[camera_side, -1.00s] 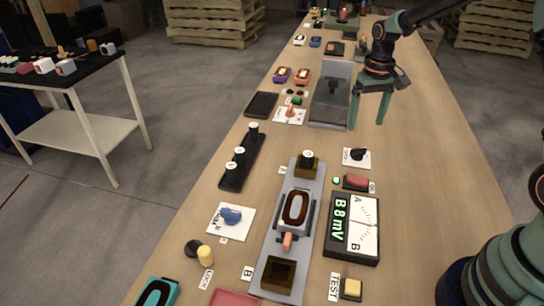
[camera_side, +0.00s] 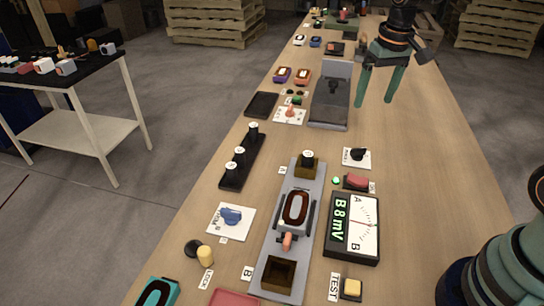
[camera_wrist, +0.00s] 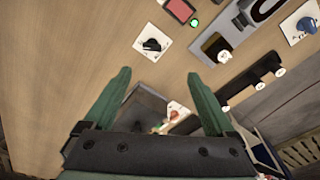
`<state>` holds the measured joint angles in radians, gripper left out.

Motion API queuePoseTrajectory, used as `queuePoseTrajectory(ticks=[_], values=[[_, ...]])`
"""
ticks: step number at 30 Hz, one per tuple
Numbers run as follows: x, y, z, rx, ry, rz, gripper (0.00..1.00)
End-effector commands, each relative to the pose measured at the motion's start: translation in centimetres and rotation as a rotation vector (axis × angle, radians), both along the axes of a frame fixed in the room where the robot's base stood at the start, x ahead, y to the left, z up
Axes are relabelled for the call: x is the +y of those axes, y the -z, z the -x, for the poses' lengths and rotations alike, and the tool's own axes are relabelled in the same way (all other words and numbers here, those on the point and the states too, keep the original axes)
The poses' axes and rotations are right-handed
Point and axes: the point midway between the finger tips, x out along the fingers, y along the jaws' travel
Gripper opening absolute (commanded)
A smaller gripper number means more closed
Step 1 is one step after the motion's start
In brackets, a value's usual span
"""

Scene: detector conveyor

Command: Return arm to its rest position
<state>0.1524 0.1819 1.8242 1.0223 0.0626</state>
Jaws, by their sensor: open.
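My gripper (camera_side: 380,88) is open and empty, with its two green fingers apart and pointing down above the bench, to the right of the grey metal fixture. In the wrist view its fingers (camera_wrist: 160,95) are spread wide, with nothing between the tips. My arm rises out of the top of the side view. The long wooden bench (camera_side: 440,150) lies below the gripper, clear of it as far as I can tell.
The grey fixture (camera_side: 317,113) is nearest the gripper. A black-knob card (camera_side: 364,163), a meter reading B 8 mV (camera_side: 340,222) and a grey conveyor track (camera_side: 262,250) stand nearer the camera. A side table (camera_side: 75,120) stands at left.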

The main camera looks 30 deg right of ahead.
Motion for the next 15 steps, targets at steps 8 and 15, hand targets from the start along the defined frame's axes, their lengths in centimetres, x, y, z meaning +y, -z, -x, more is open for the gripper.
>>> queuePoseTrajectory(ticks=[8,15], values=[[3.2,-4.6,5.3,-0.157,-0.089,0.024,0.9],[5.2,-5.9,9.8,-0.283,-0.16,0.038,0.9]])
